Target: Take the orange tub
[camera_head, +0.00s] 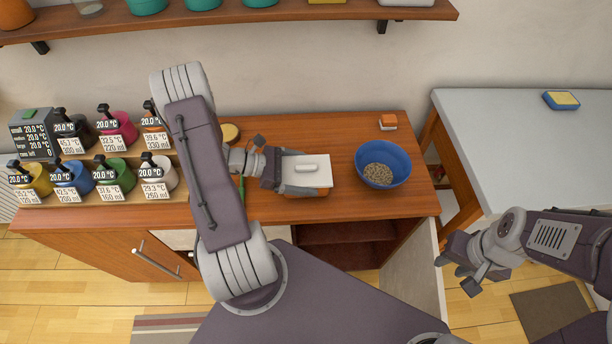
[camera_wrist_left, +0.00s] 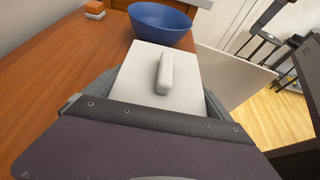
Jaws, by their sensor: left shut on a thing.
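The orange tub has a white lid with a raised handle (camera_head: 306,168) and stands on the wooden counter; a strip of its orange side (camera_head: 323,191) shows below the lid. My left gripper (camera_head: 298,174) is shut on the tub, with one finger along each side. In the left wrist view the white lid (camera_wrist_left: 185,85) lies between the fingers, and the tub's body is hidden. My right gripper (camera_head: 468,275) is away to the right, in front of the white table; its finger opening is unclear.
A blue bowl (camera_head: 383,154) of small pale pieces stands just right of the tub. A small orange and white block (camera_head: 388,121) lies behind it. Several labelled jars (camera_head: 115,175) fill a stepped stand at left. An open cabinet door (camera_head: 411,275) juts out below the counter.

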